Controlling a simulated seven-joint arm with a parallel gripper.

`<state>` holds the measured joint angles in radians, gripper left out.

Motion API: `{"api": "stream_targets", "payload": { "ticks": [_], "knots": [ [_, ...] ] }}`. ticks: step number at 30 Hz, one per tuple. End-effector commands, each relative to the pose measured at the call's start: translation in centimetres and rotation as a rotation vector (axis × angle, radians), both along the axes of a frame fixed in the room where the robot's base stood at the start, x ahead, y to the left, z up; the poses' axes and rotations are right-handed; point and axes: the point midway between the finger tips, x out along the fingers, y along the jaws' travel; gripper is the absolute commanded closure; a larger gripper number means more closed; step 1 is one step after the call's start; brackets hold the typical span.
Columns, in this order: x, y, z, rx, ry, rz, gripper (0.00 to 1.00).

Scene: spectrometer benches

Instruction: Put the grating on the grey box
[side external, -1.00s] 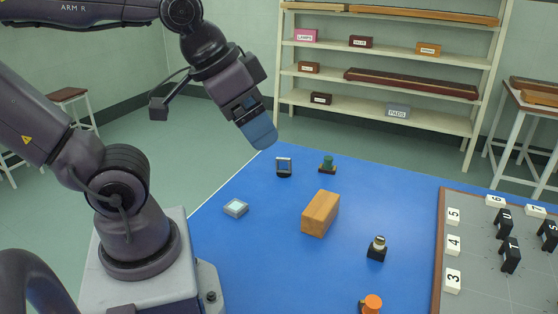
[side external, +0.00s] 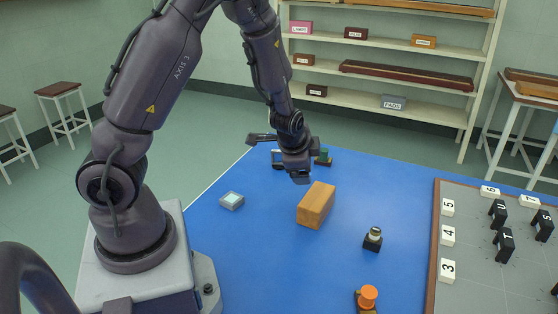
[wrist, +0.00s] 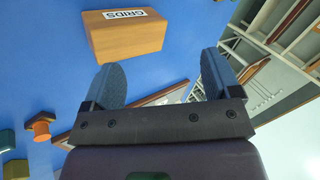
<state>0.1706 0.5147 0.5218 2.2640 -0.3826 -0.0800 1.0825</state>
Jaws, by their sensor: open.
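A grey box labelled PADS (side external: 393,102) sits on the lower shelf of the rack. My gripper (side external: 301,178) points down above the table, just behind and left of the wooden box. In the wrist view my gripper (wrist: 161,62) is open, with nothing between its blue fingers.
The wooden box (side external: 317,205), labelled GRIDS in the wrist view (wrist: 125,38), stands mid-table. A green-topped piece (side external: 323,156), a black-based piece (side external: 373,238) and an orange knob (side external: 368,296) stand around it. A grey board (side external: 480,262) with number tags lies right. The front-left table is clear.

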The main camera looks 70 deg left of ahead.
Motion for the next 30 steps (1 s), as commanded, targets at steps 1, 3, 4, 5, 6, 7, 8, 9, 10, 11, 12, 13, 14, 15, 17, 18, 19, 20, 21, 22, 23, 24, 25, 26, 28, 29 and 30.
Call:
{"api": "stream_targets", "payload": {
  "ticks": [1,3,4,5,6,7,8,9,10,11,12,13,14,15,17,18,19,20,21,22,23,24,25,26,28,29,30],
  "knots": [
    [-0.3,1.8,-1.8,0.097,0.048,-0.028,0.17],
    [-0.7,4.4,-3.3,0.237,0.102,-0.079,0.17],
    [-0.9,5.4,-3.9,0.299,0.129,-0.103,0.17],
    [-1.1,6.5,-4.4,0.364,0.156,-0.128,0.17],
    [-1.4,7.9,-4.9,0.45,0.196,-0.165,0.17],
    [-1.6,8.9,-5.2,0.516,0.226,-0.194,0.17],
    [-1.8,9.9,-5.4,0.584,0.26,-0.226,0.17],
    [-2.1,11.2,-5.6,0.676,0.306,-0.268,0.17],
    [-2.3,12.1,-5.7,0.745,0.342,-0.303,0.17],
    [-2.4,12.9,-5.7,0.815,0.378,-0.339,0.17],
    [-2.5,13.9,-5.6,0.909,0.428,-0.388,0.17],
    [-2.6,14.7,-5.5,0.98,0.467,-0.425,0.17],
    [-2.7,15.3,-5.3,1.049,0.505,-0.465,0.17],
    [-2.6,15.9,-5.1,1.137,0.553,-0.514,0.17],
    [-2.5,16.7,-4.6,1.26,0.621,-0.585,0.17],
    [-2.4,17.0,-4.4,1.333,0.66,-0.627,0.17],
    [-2.2,17.2,-4.2,1.382,0.688,-0.657,0.17],
    [-2.1,17.4,-4.0,1.426,0.711,-0.682,0.17],
    [-2.0,17.5,-3.8,1.475,0.738,-0.713,0.17],
    [-1.9,17.5,-3.7,1.507,0.754,-0.731,0.17],
    [-1.8,17.5,-3.6,1.532,0.767,-0.745,0.17],
    [-1.7,17.6,-3.5,1.559,0.781,-0.761,0.17],
    [-1.6,17.6,-3.5,1.572,0.788,-0.769,0.17],
    [-1.6,17.6,-3.6,1.582,0.792,-0.774,0.17],
    [-1.5,17.6,-4.2,1.592,0.799,-0.783,0.17],
    [-1.5,17.6,-4.6,1.593,0.799,-0.782,0.17],
    [-1.5,17.6,-5.3,1.591,0.797,-0.783,0.17]
  ]
}}
